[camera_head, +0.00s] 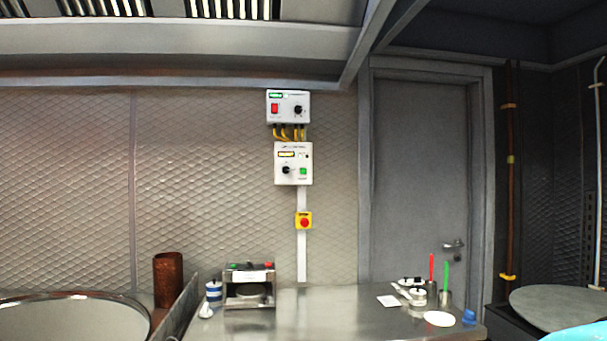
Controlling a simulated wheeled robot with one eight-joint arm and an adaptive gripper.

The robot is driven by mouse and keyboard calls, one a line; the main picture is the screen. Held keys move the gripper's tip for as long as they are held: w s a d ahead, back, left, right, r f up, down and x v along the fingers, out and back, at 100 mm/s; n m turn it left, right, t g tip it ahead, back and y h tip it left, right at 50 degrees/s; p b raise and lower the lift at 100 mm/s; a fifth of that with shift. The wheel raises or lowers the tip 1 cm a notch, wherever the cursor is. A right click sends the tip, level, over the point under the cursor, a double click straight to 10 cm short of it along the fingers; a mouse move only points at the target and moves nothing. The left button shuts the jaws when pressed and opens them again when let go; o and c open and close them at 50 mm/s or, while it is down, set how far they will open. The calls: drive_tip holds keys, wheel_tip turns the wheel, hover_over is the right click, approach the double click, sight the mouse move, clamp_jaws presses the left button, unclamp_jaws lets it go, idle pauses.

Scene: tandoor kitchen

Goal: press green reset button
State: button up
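A small green button (303,171) sits at the lower right of the lower white control box (281,180) on the quilted metal wall. A black knob (286,170) is to its left and a small lit display (286,154) is above. Any lettering near the button is too small to read. Another small green spot (234,266) shows on top of a steel appliance on the counter. My gripper is not in view, so nothing is seen touching the button.
The upper control box (287,114) has a red switch (275,108). A yellow emergency-stop box (304,220) hangs below. The steel counter (330,310) carries the appliance (250,302), a blue-striped jar (214,292) and utensil cups (445,299). A large round basin rim (75,296) is at left.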

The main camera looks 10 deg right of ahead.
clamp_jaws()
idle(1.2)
